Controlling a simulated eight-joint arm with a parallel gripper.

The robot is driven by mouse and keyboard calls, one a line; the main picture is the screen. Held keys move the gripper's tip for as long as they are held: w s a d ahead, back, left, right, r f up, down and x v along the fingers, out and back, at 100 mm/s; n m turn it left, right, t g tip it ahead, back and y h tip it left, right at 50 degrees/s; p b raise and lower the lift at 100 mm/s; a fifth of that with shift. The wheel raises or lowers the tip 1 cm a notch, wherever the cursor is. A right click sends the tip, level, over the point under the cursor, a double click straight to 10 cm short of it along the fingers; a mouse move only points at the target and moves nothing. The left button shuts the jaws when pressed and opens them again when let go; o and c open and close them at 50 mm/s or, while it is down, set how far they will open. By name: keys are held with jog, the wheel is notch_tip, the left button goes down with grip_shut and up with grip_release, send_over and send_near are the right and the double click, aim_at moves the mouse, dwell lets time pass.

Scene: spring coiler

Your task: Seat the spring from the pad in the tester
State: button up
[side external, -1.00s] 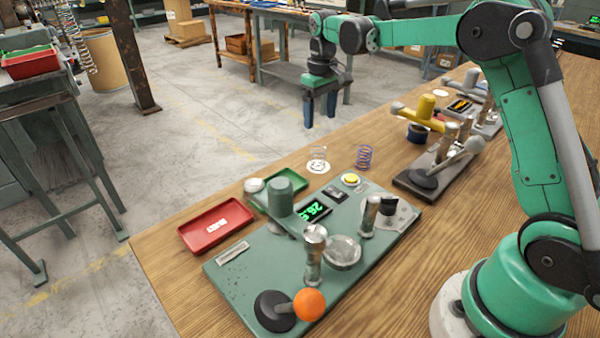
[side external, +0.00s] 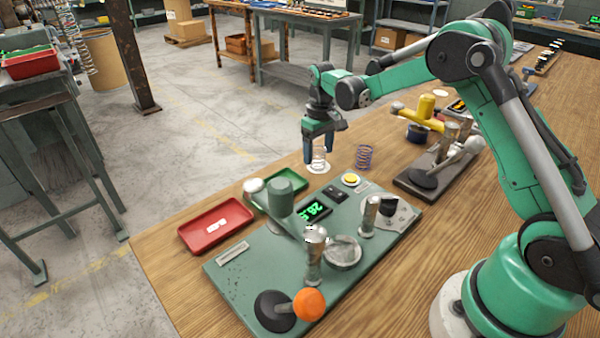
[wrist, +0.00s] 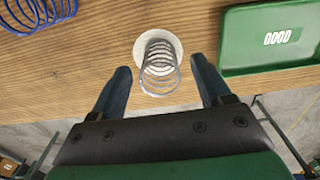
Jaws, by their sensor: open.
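A silvery spring (side external: 318,157) stands upright on a round white pad (side external: 316,168) near the far edge of the bench. My gripper (side external: 318,158) is open and lowered over it. In the wrist view the spring (wrist: 159,68) stands on the pad (wrist: 172,41) between the two blue fingers of my gripper (wrist: 164,85), with a gap on each side. The tester is a green base plate (side external: 240,277) with a green head, a lit display (side external: 315,210), a round metal plate (side external: 343,252) and an orange-knobbed lever (side external: 309,304).
A blue spring (side external: 364,157) stands right of the pad and shows in the wrist view (wrist: 35,12). A red tray (side external: 213,227) and a green tray marked GOOD (wrist: 270,55) lie beside the tester. A second device with a yellow top (side external: 426,107) stands further back.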

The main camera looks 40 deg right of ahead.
aim_at(319, 149)
jog(key=c, duration=0.9)
jog(key=shift+r, duration=0.1)
jog(key=shift+r, duration=0.5)
jog(key=shift+r, duration=0.1)
jog(key=shift+r, duration=1.15)
